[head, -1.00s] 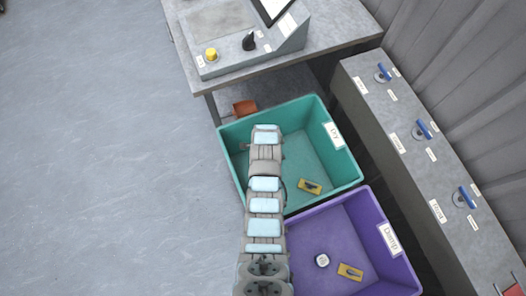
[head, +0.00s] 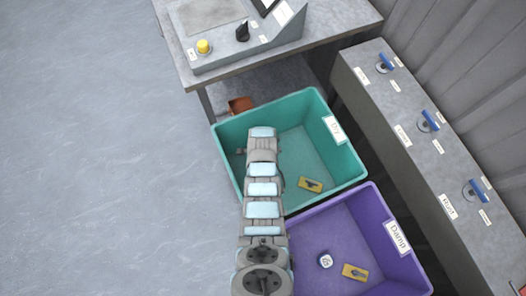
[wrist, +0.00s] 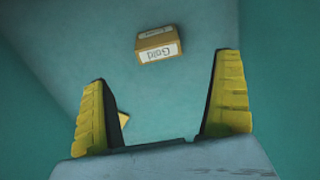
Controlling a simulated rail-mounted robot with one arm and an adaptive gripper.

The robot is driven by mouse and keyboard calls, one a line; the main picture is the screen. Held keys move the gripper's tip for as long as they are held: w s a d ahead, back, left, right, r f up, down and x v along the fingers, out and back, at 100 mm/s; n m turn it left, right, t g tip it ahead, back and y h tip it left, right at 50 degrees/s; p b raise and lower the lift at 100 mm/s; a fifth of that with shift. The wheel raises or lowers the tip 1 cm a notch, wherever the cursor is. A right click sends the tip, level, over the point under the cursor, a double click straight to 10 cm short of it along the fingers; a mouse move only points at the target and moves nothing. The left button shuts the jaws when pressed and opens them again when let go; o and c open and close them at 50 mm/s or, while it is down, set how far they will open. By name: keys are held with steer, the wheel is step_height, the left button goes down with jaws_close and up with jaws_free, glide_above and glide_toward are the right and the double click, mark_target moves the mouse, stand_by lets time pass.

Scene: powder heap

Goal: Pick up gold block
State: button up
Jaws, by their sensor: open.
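The gold block (wrist: 158,45) is a small yellow-brown block with a white label reading "Gold". In the wrist view it lies on the teal surface inside the Dry bin (head: 228,130), ahead of my gripper (wrist: 163,88). The gripper's two yellow ribbed fingers are spread apart with nothing between them, and the block is beyond their tips, untouched. In the head view my arm covers part of the bin, and the gripper is hidden below it. I cannot make out the gold block there.
A yellow piece with a dark part (head: 310,185) lies in the Dry bin; a yellow corner (wrist: 123,119) shows beside the left finger. The purple Damp bin (head: 397,232) holds a white item (head: 325,261) and another yellow piece (head: 355,272). A bench (head: 345,22) and a valve counter (head: 405,120) flank the bins.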

steer(key=shift+f+b, duration=1.05)
steer(key=shift+f, duration=1.55)
steer(key=shift+s+f+b, duration=0.1)
steer(key=shift+f+b, duration=0.4)
steer(key=shift+f, duration=0.15)
step_height(320, 180, down, 4)
steer(key=b, duration=0.3)
steer(key=shift+d, duration=0.1)
steer(key=shift+r, duration=0.1)
steer(key=c, duration=1.2)
